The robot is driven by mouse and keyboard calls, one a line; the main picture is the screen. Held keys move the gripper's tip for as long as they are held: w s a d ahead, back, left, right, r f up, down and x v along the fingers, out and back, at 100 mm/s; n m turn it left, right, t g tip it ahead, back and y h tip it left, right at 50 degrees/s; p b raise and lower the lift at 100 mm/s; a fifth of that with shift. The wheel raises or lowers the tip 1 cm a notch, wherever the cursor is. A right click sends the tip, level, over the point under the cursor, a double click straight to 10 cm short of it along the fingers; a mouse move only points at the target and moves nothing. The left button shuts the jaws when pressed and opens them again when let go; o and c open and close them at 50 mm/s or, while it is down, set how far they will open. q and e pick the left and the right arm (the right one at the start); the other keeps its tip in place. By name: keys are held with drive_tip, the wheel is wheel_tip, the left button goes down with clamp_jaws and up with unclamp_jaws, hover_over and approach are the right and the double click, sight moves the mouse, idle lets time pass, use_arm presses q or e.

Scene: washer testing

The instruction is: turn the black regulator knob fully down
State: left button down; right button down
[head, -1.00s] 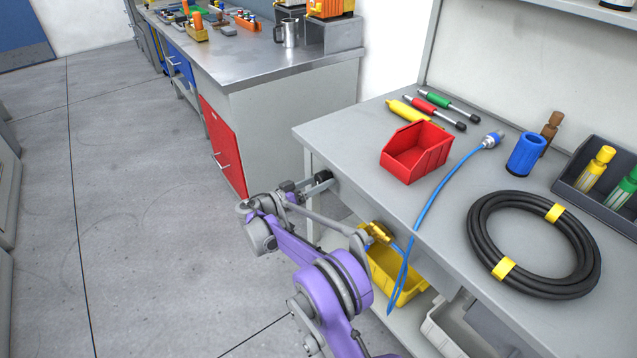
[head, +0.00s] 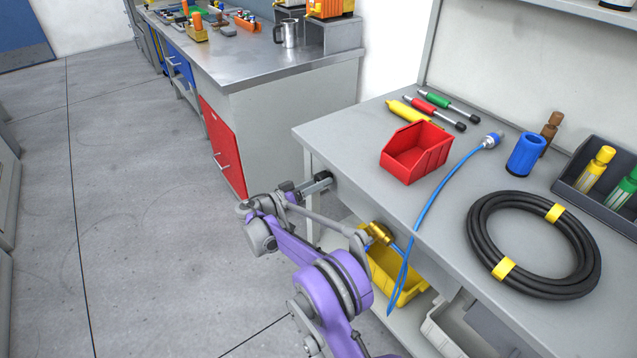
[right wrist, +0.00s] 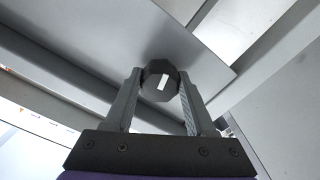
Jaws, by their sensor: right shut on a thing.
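The black regulator knob (right wrist: 161,76) shows in the right wrist view as a dark, many-sided face with a white mark. The mark is nearly upright in that view, tilted slightly. My right gripper (right wrist: 160,88) has one finger on each side of the knob and is shut on it. In the head view my right gripper (head: 318,184) reaches the front left corner of the workbench (head: 365,170), just below the top's edge. There the fingers largely hide the knob. My left gripper is not in view.
A red bin (head: 415,155), a blue hose (head: 432,205) and a coiled black cable (head: 480,250) lie on the bench top. A brass fitting (head: 377,233) and a yellow bin (head: 385,275) are below the edge, close to my right arm. Open floor lies left.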

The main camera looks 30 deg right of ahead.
drive_tip(key=n, duration=0.7)
drive_tip(key=shift+s+n+b, duration=0.1)
drive_tip(key=shift+n+b, duration=0.2)
drive_tip(key=shift+n, duration=0.1)
drive_tip(key=n, duration=0.6)
drive_tip(key=shift+r+n, duration=0.15)
drive_tip(key=shift+n, duration=0.25)
drive_tip(key=shift+c, duration=1.2)
unclamp_jaws()
drive_tip(key=shift+a, duration=0.1)
